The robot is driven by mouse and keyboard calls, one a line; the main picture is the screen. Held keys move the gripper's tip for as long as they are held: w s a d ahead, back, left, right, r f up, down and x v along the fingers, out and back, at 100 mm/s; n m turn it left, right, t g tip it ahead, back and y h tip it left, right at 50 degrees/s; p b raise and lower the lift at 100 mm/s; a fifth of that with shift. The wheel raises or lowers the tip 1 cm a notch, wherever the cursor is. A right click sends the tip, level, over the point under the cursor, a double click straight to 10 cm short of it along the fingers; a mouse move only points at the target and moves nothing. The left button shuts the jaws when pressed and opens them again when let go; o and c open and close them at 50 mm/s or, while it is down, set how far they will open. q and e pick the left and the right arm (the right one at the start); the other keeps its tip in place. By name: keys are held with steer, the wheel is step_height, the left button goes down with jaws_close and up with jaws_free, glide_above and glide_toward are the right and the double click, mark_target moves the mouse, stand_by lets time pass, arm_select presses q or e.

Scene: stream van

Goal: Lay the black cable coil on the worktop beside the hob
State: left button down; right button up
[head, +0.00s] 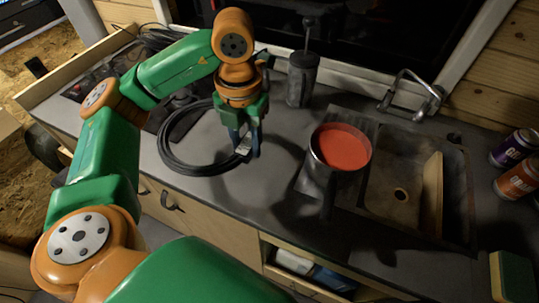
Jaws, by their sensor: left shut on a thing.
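The black cable coil (180,161) is a wide ring at the left of the worktop (262,189) in the head view. My left gripper (245,152) points down and is shut on the coil's right side. The coil is low over the worktop, and I cannot tell whether it touches it. The hob (158,117) is at the far left, partly hidden behind my left arm and the coil. My right gripper is not in view.
A pot of red liquid (341,147) stands right of the coil, its handle towards the front. Behind is a dark canister (301,79). A sink (400,185) with a tap (412,94) and two cans (516,179) are at the right. Worktop is bare between coil and pot.

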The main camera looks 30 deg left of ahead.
arm_select(q)
glide_above(271, 170)
step_height(271, 170, down, 6)
steer(key=shift+w+d+r+b, duration=0.1)
steer(key=shift+r+b, duration=0.05)
steer(key=shift+b, duration=0.15)
step_height(271, 170, down, 3)
steer(key=shift+r+p, duration=0.2)
steer(key=shift+p, duration=0.65)
steer(key=shift+a+f, duration=0.2)
steer(key=shift+f, duration=0.05)
steer(key=shift+d+f+b, duration=0.1)
steer(key=shift+f+b, duration=0.05)
steer(key=shift+b, duration=0.15)
steer(key=shift+c, duration=2.2)
jaws_free()
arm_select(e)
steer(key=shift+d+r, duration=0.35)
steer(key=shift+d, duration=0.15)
